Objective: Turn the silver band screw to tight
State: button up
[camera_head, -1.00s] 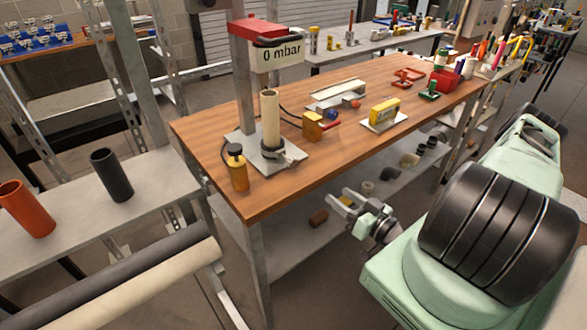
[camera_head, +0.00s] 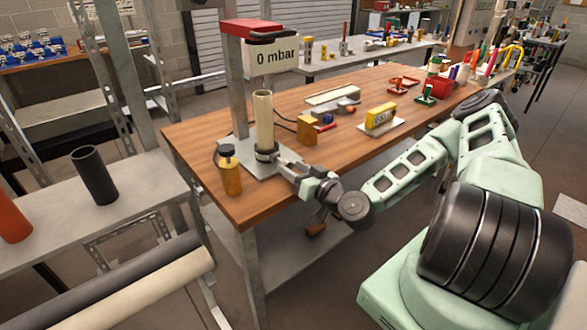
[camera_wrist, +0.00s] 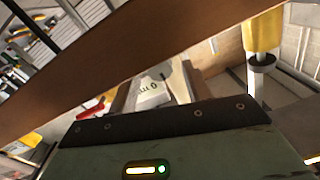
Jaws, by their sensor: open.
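A cream upright pipe (camera_head: 263,120) stands on a grey metal plate (camera_head: 262,172) on the wooden bench, with a dark band (camera_head: 266,152) around its foot. The silver band screw cannot be made out; my gripper is in front of that side. My gripper (camera_head: 292,178) is open at the front edge of the plate, just right of the band. Whether it touches the screw or the plate cannot be told. In the wrist view, my gripper's dark housing fills the bottom and its fingertips do not show.
A "0 mbar" display (camera_head: 273,57) hangs on a post above. A yellow block (camera_head: 306,128) and a yellow meter (camera_head: 380,115) stand to the right.

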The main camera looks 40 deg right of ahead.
jog(key=shift+w, duration=0.4)
jog(key=c, duration=1)
jog(key=shift+o, duration=0.2)
jog(key=shift+m, duration=0.3)
jog(key=m+b, duration=0.1)
jog(key=m, duration=0.4)
jog(key=shift+f, duration=0.15)
jog(key=m+b, duration=0.1)
jog(key=m, duration=0.4)
jog(key=shift+m+h, duration=0.3)
jog(key=shift+m, duration=0.1)
